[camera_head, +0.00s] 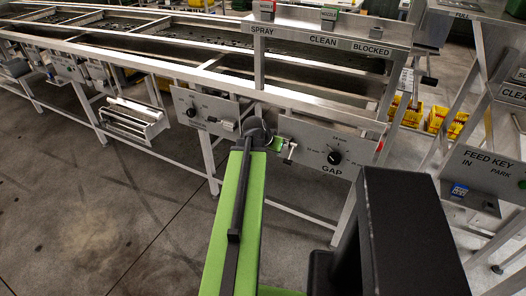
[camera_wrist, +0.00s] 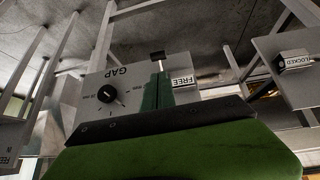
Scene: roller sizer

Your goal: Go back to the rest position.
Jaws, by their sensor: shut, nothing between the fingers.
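My gripper (camera_head: 278,144) is at the far end of my green arm, in front of the gap between two control panels on the sizer frame. In the wrist view its narrow dark-green fingers (camera_wrist: 157,92) are shut and empty. They overlap the GAP panel (camera_wrist: 128,74), which appears upside down there. I cannot tell whether they touch it. The black GAP knob (camera_head: 334,157) is to the right of my gripper, and it also shows in the wrist view (camera_wrist: 106,94). A FREE tag (camera_wrist: 182,81) is beside the fingers. Part of the gripper is hidden by my wrist.
The left panel (camera_head: 205,110) has another black knob. The sign rail (camera_head: 320,42) reads SPRAY, CLEAN, BLOCKED. A FEED KEY panel (camera_head: 486,178) stands at right, with yellow bins (camera_head: 445,122) behind. The floor (camera_head: 100,230) at left is clear.

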